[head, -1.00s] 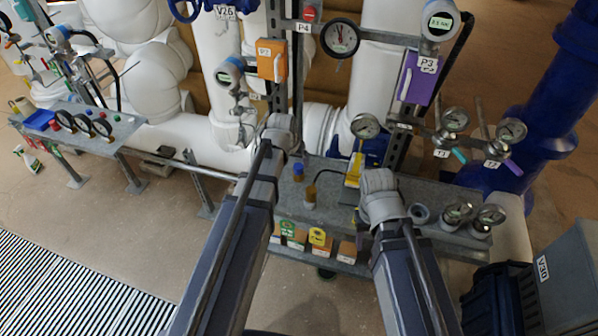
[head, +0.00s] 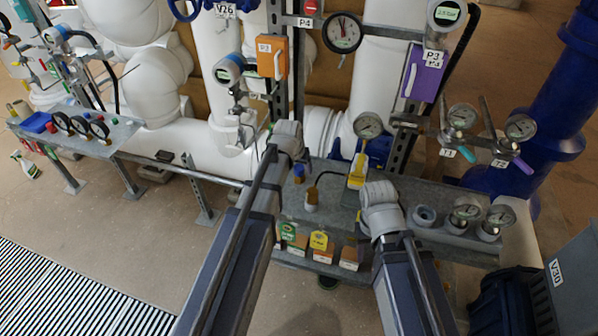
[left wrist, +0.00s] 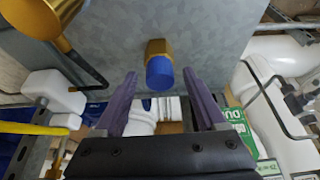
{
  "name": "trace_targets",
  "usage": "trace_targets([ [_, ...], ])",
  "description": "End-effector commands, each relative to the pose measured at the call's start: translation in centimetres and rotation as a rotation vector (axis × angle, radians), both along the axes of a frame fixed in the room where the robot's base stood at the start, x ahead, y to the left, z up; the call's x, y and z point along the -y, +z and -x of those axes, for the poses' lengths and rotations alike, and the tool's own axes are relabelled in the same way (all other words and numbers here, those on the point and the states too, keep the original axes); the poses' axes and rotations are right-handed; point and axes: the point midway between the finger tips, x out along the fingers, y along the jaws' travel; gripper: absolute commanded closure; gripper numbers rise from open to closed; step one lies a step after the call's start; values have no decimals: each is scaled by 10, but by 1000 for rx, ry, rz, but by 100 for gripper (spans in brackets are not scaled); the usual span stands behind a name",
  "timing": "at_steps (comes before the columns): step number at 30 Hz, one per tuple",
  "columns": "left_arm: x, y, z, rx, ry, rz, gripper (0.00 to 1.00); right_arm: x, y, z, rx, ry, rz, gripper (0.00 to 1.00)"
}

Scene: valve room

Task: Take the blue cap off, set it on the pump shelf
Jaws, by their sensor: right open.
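The blue cap (head: 299,170) sits on a brass fitting on the grey shelf (head: 330,212) in the middle of the head view. In the left wrist view, the blue cap (left wrist: 159,73) is straight ahead, with the brass fitting (left wrist: 156,47) behind it. My left gripper (left wrist: 159,82) is open, its purple fingers at either side just short of the cap, not closed on it. In the head view, my left wrist hides its fingers. My right gripper (head: 381,205) is over the shelf's right part, its fingers hidden. I cannot tell which shelf is the pump shelf.
Gauges (head: 466,212) crowd the shelf's right end. Boxes (head: 321,248) line the lower level. Another bench (head: 125,128) stands at the left.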

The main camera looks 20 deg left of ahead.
Motion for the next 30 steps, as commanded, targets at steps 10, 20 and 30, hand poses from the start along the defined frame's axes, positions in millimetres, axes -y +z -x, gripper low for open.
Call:
trace_targets([
  [10, 0, 0, 0, 0, 0, 0, 68, 0, 0, 0, 0, 0, 0, 50],
  [20, 0, 0, 0, 0, 0, 0, 100, 0, 0, 0, 0, 0, 0, 50],
  [30, 0, 4, 0, 0, 0, 0, 100, 0, 4, 0, 0, 0, 0, 50],
])
